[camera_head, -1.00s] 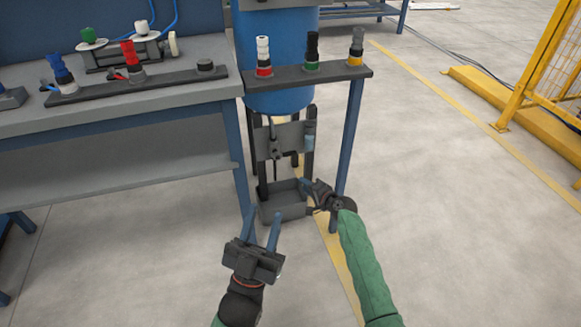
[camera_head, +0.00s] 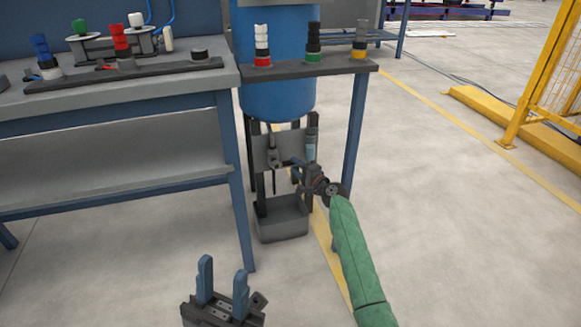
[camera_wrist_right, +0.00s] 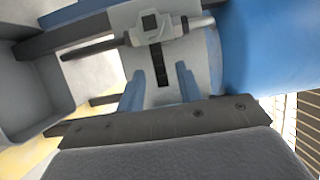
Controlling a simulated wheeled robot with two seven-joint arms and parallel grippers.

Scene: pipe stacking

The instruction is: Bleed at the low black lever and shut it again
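A valve (camera_head: 273,154) with a thin outlet pipe sits on a grey plate below the blue tank. In the right wrist view its pale body (camera_wrist_right: 150,25) carries a short black lever (camera_wrist_right: 160,66). My right gripper (camera_head: 294,168) is just right of the valve in the head view. In the wrist view my right gripper (camera_wrist_right: 160,82) has its blue fingers apart, with the lever's end lined up with the gap; I cannot tell whether they touch it. My left gripper (camera_head: 223,272) is open and empty, low in the head view.
A grey open bin (camera_head: 283,224) stands under the valve, between dark legs. A blue table leg (camera_head: 355,135) rises right of my right gripper. The workbench (camera_head: 110,92) stands left. A yellow fence (camera_head: 545,75) is far right, with clear floor before it.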

